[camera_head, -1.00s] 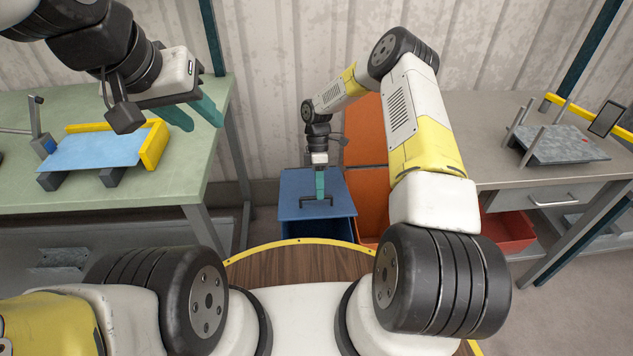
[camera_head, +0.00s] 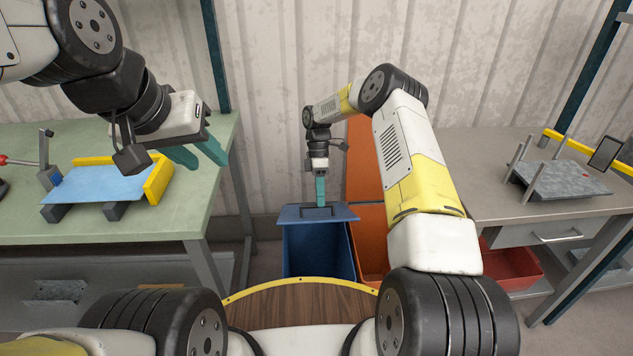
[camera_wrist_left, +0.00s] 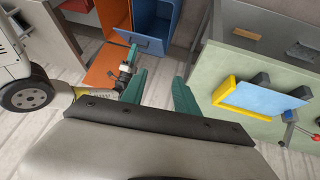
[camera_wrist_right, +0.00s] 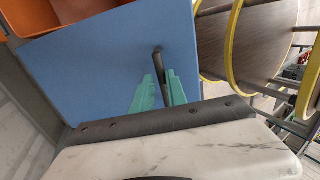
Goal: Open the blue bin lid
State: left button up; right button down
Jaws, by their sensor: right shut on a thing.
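The blue bin (camera_head: 318,255) stands on the floor beyond my base. Its blue lid (camera_head: 295,215) is partly raised and looks thin and foreshortened in the head view, with the bin's dark blue inside showing below it. My right gripper (camera_head: 320,200) points down and is shut on the lid's dark handle (camera_head: 328,211). In the right wrist view the fingers (camera_wrist_right: 158,88) close around the handle (camera_wrist_right: 158,62), with the flat blue lid (camera_wrist_right: 105,65) behind. My left gripper (camera_head: 205,157) is open and empty near the green table; its fingers show apart in the left wrist view (camera_wrist_left: 160,82).
An orange bin (camera_head: 370,240) with a raised lid stands right beside the blue bin. The green table (camera_head: 130,220) at left holds a blue sheet (camera_head: 95,184). A grey workbench (camera_head: 480,170) and a red bin (camera_head: 515,265) are at right.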

pick_arm(q)
jog(key=shift+w+a+f, duration=0.1)
jog(key=shift+f, duration=0.05)
jog(key=c, duration=0.6)
jog(key=w+a+f+m+y, duration=0.1)
jog(key=w+f+m, duration=0.1)
jog(key=w+a+f+m+g+y, duration=0.1)
jog(key=w+f+m, duration=0.1)
jog(key=m, duration=0.1)
jog(key=w+a+f+m+y, duration=0.1)
jog(key=w+f+m+y, duration=0.1)
jog(key=m, duration=0.1)
jog(key=shift+w+a+f+g, duration=0.1)
jog(key=shift+w+a+g, duration=0.05)
jog(key=shift+a+g, duration=0.15)
grip_shut()
jog(key=m+t+h, duration=0.2)
jog(key=m, duration=2.5)
send_over(308, 218)
jog(key=s, duration=0.6)
notch_tip(308, 218, down, 23)
jog(key=shift+t, duration=0.3)
jog(key=x, duration=0.9)
jog(key=shift+f, duration=0.1)
